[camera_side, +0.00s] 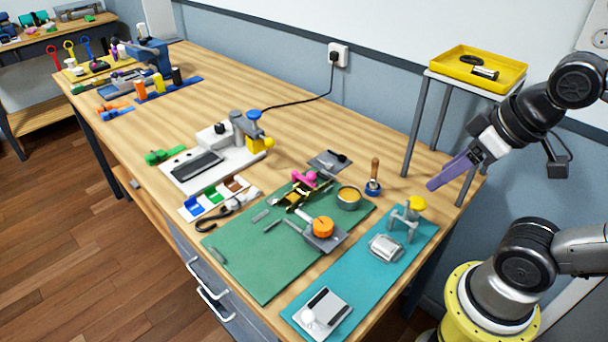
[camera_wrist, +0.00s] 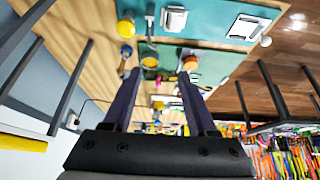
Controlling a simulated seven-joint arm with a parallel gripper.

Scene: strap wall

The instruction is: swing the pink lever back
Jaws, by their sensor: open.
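The pink lever (camera_side: 305,178) shows in the side view on a small black and gold device (camera_side: 297,194), at the back edge of the green mat (camera_side: 250,250). It is small there, and its exact angle is hard to tell. My gripper (camera_side: 432,186) is raised at the right, above the table's right end, well apart from the lever. In the wrist view the two dark fingers of my gripper (camera_wrist: 160,76) stand apart with nothing held between them.
An orange knob (camera_side: 322,227), a metal cup (camera_side: 348,197) and a wooden-handled tool (camera_side: 374,176) stand near the lever. A yellow-knobbed fixture (camera_side: 414,207) stands on the teal mat (camera_side: 365,275). A yellow tray (camera_side: 478,68) on a stand rises behind my gripper.

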